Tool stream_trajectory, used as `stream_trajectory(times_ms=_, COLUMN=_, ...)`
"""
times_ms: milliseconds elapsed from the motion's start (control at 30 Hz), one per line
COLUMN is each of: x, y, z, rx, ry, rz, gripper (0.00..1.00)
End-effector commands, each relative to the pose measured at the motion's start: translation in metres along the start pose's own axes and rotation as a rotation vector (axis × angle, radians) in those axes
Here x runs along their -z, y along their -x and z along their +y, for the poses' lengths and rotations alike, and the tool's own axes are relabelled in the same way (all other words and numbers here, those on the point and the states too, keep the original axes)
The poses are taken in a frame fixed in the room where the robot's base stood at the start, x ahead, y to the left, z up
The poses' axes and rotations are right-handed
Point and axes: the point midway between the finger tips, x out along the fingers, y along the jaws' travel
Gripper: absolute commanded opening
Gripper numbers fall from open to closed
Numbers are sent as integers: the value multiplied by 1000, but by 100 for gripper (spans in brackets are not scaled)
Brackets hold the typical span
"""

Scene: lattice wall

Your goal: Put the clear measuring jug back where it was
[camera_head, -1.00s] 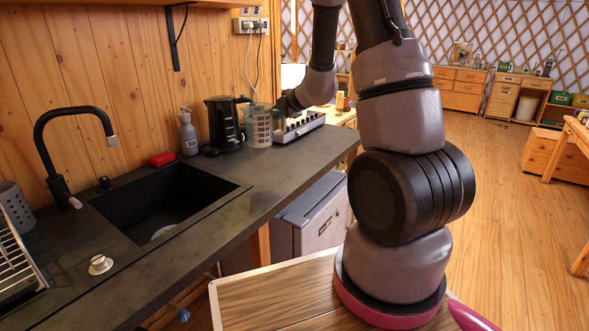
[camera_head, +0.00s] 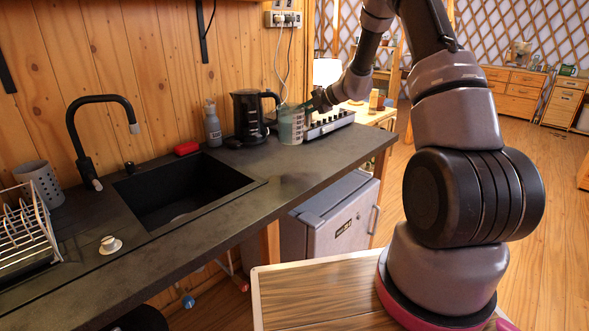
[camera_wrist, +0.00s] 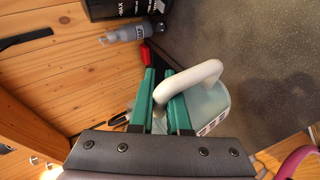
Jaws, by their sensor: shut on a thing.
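The translucent jug body (camera_wrist: 212,108) shows to the right of the fingers, partly hidden by the handle and finger. In the head view my gripper (camera_head: 312,103) is at the jug's right side. I cannot tell whether the jug's base touches the counter.
The black kettle (camera_head: 249,115) and a grey bottle (camera_head: 212,124) stand left of the jug by the wooden wall.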

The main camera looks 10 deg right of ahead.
Motion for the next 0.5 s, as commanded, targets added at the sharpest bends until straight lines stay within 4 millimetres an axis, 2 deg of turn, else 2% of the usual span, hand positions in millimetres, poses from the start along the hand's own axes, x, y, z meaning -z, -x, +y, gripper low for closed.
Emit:
stream_trajectory(times_ms=200, x=-10, y=-13, z=-6, rx=33, ry=44, rz=70, gripper=0)
stream_trajectory(times_ms=500, x=-21, y=-40, z=-49, rx=37, ry=48, rz=77, gripper=0)
